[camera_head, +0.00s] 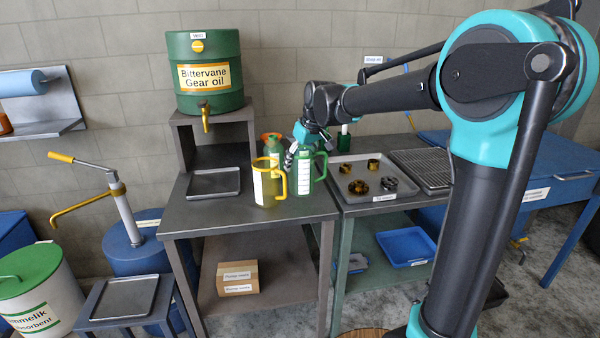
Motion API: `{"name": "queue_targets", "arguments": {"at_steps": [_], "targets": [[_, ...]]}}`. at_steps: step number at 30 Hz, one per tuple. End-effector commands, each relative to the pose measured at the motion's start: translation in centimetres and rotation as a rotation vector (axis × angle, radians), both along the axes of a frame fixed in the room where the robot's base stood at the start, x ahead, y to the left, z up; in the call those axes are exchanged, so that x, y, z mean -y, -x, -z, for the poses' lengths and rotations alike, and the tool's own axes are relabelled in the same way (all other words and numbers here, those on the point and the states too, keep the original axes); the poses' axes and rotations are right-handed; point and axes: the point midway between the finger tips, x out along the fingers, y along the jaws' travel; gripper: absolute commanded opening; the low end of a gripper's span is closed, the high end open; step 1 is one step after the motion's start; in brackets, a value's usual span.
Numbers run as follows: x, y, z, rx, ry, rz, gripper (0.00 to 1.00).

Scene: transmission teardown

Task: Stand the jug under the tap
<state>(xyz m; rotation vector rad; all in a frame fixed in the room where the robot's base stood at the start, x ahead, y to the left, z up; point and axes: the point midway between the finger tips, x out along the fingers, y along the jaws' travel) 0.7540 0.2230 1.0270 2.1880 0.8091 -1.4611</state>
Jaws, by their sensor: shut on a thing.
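The green drum labelled Bittervane Gear oil (209,95) stands on a raised stand, with its brass tap (205,116) at the front. A green jug (304,175) with a white scale stands upright at the right of the grey bench, its handle to the right. A yellow jug (267,185) stands close at its left. My gripper (292,155) is at the green jug's upper left and appears shut on it; the fingers are partly hidden. Whether the jug touches the bench is hard to tell.
A shallow tray (214,183) lies on the bench in front of the drum stand (181,138). A green container with an orange top (271,138) stands behind the yellow jug. A tray of gear parts (345,169) is on the right. Bare bench (215,215) shows left of the jugs.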

Motion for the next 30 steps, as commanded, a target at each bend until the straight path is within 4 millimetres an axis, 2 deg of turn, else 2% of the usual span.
{"name": "queue_targets", "arguments": {"at_steps": [10,21,22,24,30], "targets": [[0.0,0.0,3.6,0.0,0.0,0.0,0.36],[0.0,0.0,4.1,0.0,0.0,0.0,0.36],[0.0,0.0,4.1,0.0,0.0,0.0,0.7],[0.0,0.0,4.0,0.0,0.0,0.0,0.75],[0.0,0.0,4.0,0.0,0.0,0.0,0.75]]}}
